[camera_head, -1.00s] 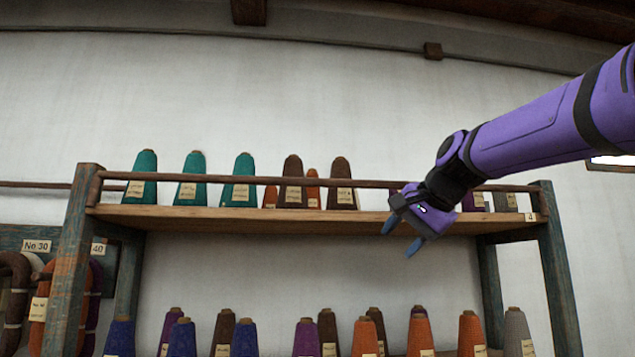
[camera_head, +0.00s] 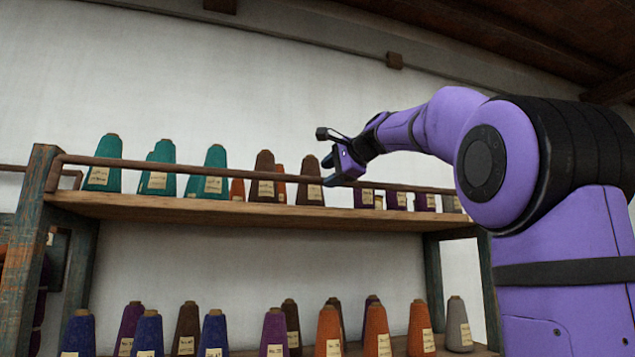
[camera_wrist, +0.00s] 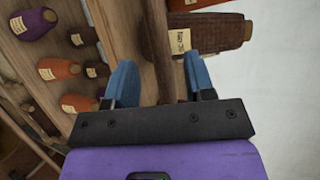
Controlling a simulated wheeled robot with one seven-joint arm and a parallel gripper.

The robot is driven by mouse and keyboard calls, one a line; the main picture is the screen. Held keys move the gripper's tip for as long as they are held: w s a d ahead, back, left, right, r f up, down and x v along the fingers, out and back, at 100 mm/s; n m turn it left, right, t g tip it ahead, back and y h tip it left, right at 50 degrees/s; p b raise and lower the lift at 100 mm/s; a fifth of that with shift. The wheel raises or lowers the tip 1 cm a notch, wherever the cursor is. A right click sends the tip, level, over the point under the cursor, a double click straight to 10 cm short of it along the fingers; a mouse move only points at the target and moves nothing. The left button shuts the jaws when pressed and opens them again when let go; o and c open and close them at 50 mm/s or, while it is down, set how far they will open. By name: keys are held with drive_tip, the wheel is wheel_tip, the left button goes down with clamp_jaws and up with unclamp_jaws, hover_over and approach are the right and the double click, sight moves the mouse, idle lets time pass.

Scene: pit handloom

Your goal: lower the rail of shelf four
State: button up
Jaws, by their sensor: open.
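The rail (camera_head: 130,164) of the upper shelf is a thin brown rod along its front edge, in front of the cones and raised above the board (camera_head: 270,213). My gripper (camera_head: 328,171) is at the rail's right-hand half in the head view. In the wrist view my gripper (camera_wrist: 160,80) has its blue fingers apart, with the rail (camera_wrist: 157,45) running between them. A gap shows on each side, so the fingers look clear of the rail. My arm hides the shelf's right end and the rail's right end in the head view.
Teal cones (camera_head: 158,168), brown cones (camera_head: 263,176) and small orange ones stand behind the rail. A brown cone (camera_wrist: 215,32) is close to one finger in the wrist view. Several cones (camera_head: 327,330) stand on the lower shelf.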

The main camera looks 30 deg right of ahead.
sight(321, 179)
drive_tip(key=shift+x, duration=2.35)
clamp_jaws()
